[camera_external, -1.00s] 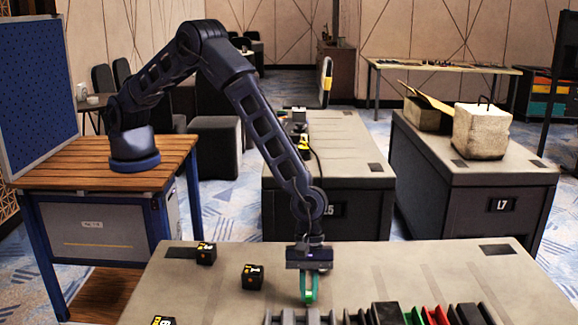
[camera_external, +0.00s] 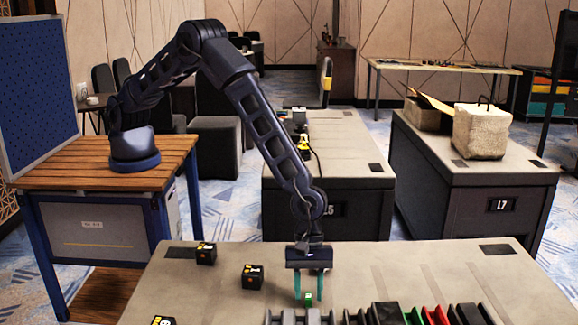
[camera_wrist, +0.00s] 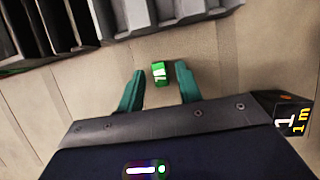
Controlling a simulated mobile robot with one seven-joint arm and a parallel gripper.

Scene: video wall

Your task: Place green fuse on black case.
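The green fuse (camera_external: 308,297) is a small green block with a white mark, on the near table. It also shows in the wrist view (camera_wrist: 160,74), between the tips of the teal fingers. My gripper (camera_external: 309,292) is open and points down over the fuse, one finger on each side; in the wrist view (camera_wrist: 159,80) gaps show between fuse and fingers. I cannot tell which thing is the black case. Black cubes with yellow-orange marks stand left of the gripper, one in the middle (camera_external: 253,276) and one further back (camera_external: 205,253).
Grey ridged holders (camera_external: 300,317) stand close in front of the gripper. Black, green and red slotted holders (camera_external: 436,315) continue to the right. Another marked black cube (camera_external: 163,320) is at the near left edge. The table's back right is mostly clear.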

